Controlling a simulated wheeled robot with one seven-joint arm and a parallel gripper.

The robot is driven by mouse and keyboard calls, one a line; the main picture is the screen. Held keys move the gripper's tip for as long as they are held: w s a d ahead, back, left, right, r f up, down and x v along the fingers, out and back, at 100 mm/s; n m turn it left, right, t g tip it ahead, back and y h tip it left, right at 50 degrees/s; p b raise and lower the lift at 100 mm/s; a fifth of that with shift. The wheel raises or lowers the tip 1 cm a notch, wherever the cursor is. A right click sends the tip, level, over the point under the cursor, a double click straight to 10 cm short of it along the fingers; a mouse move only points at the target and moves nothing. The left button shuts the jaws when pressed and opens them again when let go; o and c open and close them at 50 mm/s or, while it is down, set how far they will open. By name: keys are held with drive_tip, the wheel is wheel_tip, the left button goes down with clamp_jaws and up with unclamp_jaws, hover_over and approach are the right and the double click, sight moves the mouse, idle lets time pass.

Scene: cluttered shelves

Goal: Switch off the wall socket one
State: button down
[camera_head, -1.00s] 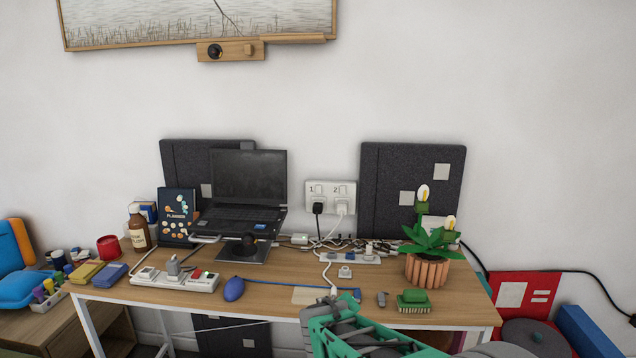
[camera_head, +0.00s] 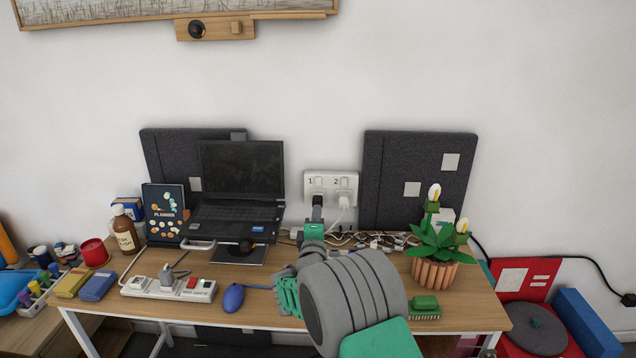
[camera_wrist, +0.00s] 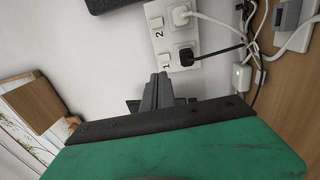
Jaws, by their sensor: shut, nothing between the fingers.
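The white double wall socket (camera_head: 331,187) is on the wall behind the desk, with halves marked 1 and 2. Socket one is the left half in the head view, with a black plug (camera_wrist: 187,57) in it. Socket two holds a white plug (camera_wrist: 181,15). In the wrist view the socket plate (camera_wrist: 160,33) appears turned on its side. My gripper (camera_wrist: 162,78) is shut and empty, its tips close to the socket one half, beside the black plug. I cannot tell whether the tips touch the switch. In the head view my gripper (camera_head: 317,212) partly hides the plug.
A laptop (camera_head: 240,187) stands left of the socket, and a potted plant (camera_head: 436,260) stands to the right. Cables and a small adapter (camera_wrist: 243,75) lie below the socket. A power strip (camera_head: 168,288) is on the desk's left. The wall above the socket is clear.

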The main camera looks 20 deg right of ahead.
drive_tip(key=p, duration=0.1)
approach(317, 180)
drive_tip(key=x, duration=0.7)
drive_tip(key=shift+s+d, duration=0.15)
drive_tip(key=shift+d, duration=0.05)
drive_tip(key=shift+a+r, duration=0.15)
